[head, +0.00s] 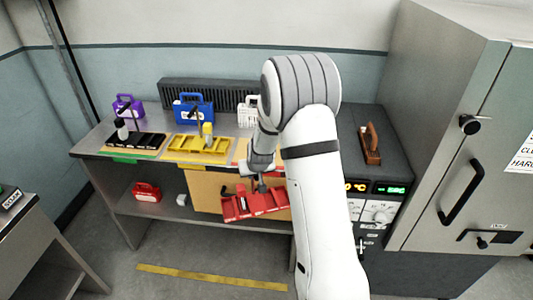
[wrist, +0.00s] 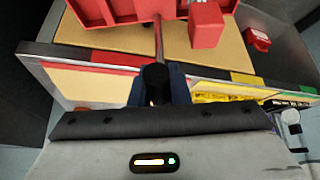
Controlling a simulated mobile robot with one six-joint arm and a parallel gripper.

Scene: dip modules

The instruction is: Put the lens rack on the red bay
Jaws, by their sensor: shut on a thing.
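A red rack with compartments (head: 262,203), likely the lens rack, hangs from my gripper (head: 261,184) in front of the bench's front edge. It looks slightly tilted in the head view. In the wrist view the red rack (wrist: 110,10) is at the top, with a thin upright handle reaching down to my gripper (wrist: 155,85), which is shut on it. The red bay (head: 240,155) is on the bench top, right of the yellow bay, mostly hidden by my arm. A red strip (wrist: 125,59) shows on the bench edge in the wrist view.
A black rack (head: 150,140) stands on the green bay (head: 124,160). A yellow rack (head: 200,148) stands on the yellow bay. Purple (head: 128,106), blue (head: 193,109) and white (head: 250,112) cases stand behind. A red case (head: 147,192) sits on the lower shelf.

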